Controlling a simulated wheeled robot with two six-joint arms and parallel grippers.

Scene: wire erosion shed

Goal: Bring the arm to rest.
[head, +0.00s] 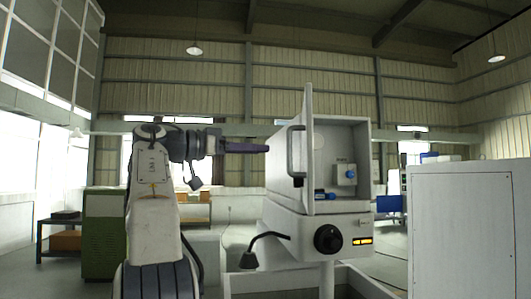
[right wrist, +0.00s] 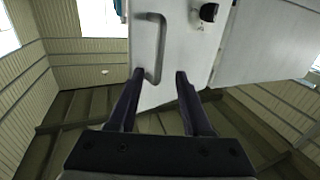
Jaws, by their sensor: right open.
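My right gripper (head: 262,148) is open and empty in the head view, level and pointing right at the white machine's door (head: 309,150). The door stands open, seen nearly edge-on, with a bar handle (head: 297,155) on its left face. A gap shows between the fingertips and the handle. In the right wrist view the two dark fingers of the right gripper (right wrist: 160,75) are spread, and the handle (right wrist: 162,42) shows beyond them, its lower end between the fingertips in the picture. My left gripper is not in view.
The open cabinet (head: 345,140) holds a grey box with a blue knob (head: 351,174). Below it is a panel with a black dial (head: 327,239). A green cabinet (head: 101,235) stands left and a large white cabinet (head: 462,230) right. The air above my arm looks clear.

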